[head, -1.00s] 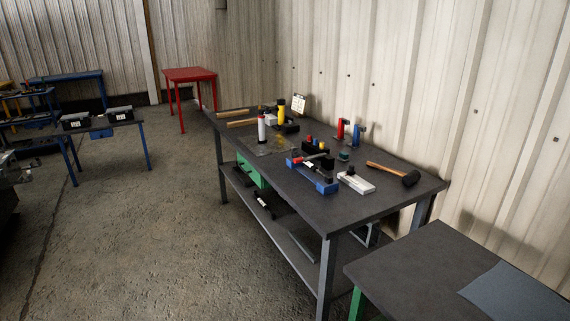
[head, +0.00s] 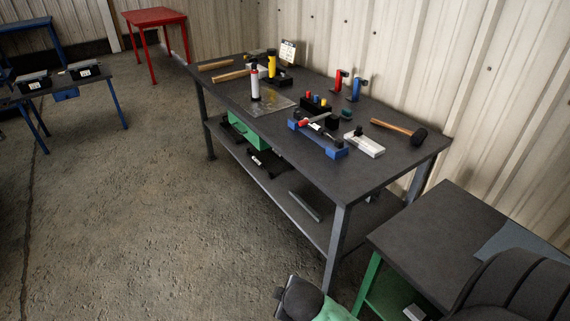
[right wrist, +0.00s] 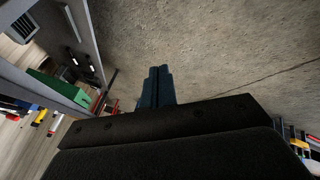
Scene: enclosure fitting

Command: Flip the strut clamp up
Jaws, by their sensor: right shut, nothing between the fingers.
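I cannot pick out a strut clamp for certain in these frames. Small fittings stand on the dark workbench (head: 330,185), among them a blue fixture (head: 318,140) with a red and black part on it and a white block (head: 364,144) with a small dark piece on top. They are too small to tell their state. My right gripper (right wrist: 160,84) shows in the right wrist view, shut and empty over bare floor, apart from the bench. My left gripper is not in view.
A lower dark table with green legs (head: 425,238) stands at the front right. A mallet (head: 398,130), bottles and a red and a blue holder are on the bench. A red table (head: 155,17) stands behind. The concrete floor (head: 150,190) left of the bench is clear.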

